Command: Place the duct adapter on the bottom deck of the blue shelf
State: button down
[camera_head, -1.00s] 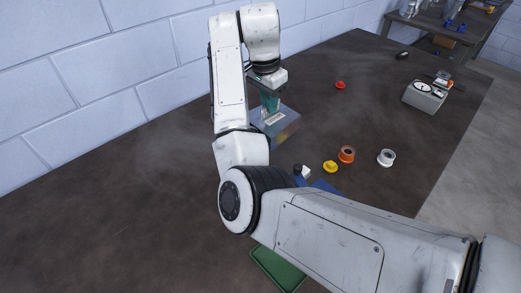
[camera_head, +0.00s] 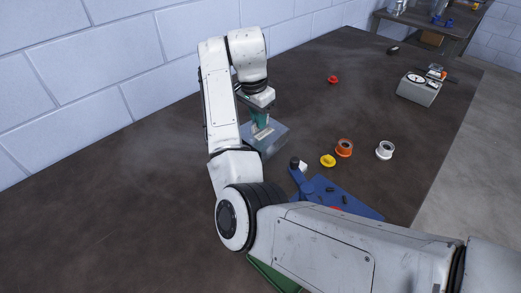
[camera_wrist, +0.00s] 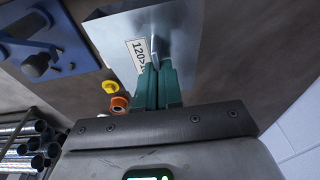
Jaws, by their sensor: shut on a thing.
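The duct adapter is a grey sheet-metal piece (camera_head: 272,142) with a white label, seen below my gripper (camera_head: 261,122) in the head view. In the wrist view the adapter (camera_wrist: 195,30) lies ahead of the green fingers, its label partly covered by them. My gripper (camera_wrist: 157,70) is shut on a thin upright edge or tab of the adapter. I cannot tell whether the adapter touches the table or hangs just above it. I cannot make out the blue shelf in these frames.
A blue fixture (camera_head: 345,197) with a black knob stands on the dark table (camera_head: 110,190). Yellow (camera_head: 328,160), orange (camera_head: 344,148) and white (camera_head: 385,150) round parts lie beyond it. A green tray (camera_head: 270,275) is partly hidden by my arm. A grey gauge box (camera_head: 418,90) stands far right.

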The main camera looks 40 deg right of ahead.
aim_at(259, 140)
notch_tip(259, 140, down, 8)
jog(key=shift+f+p, duration=0.15)
jog(key=shift+p, duration=0.3)
jog(key=shift+f, duration=0.1)
jog(key=c, duration=1.3)
grip_release()
